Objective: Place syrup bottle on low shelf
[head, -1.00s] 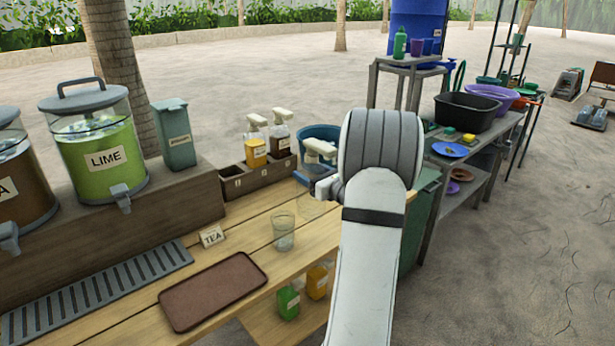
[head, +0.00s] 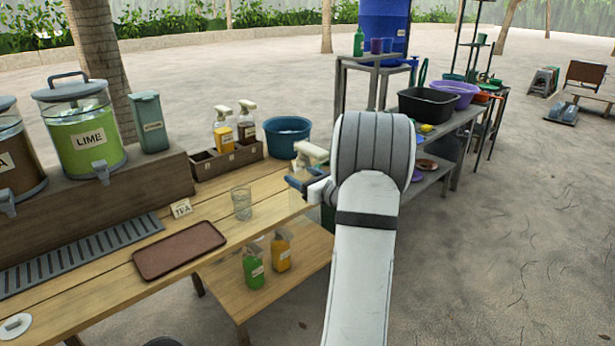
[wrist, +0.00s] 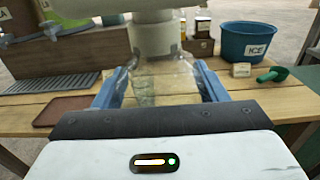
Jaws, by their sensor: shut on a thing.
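My gripper (head: 303,187) is shut on the syrup bottle, a clear bottle with a pale pump top (head: 312,153). In the wrist view its see-through body (wrist: 160,72) is upright between my gripper's blue fingers (wrist: 158,90). In the head view my wrist hides part of it. The gripper is by the right end of the wooden counter. The low shelf (head: 222,279) is a wooden board below the counter. A green bottle (head: 253,270) and an orange bottle (head: 281,252) stand on it; the shelf's right part looks bare.
The counter holds a glass (head: 242,204), a TEA card (head: 181,208), a brown tray (head: 180,249) and a wooden rack (head: 226,161) with two pump bottles. A blue ICE tub (wrist: 248,42) stands behind. A metal rack (head: 433,181) with basins is at the right.

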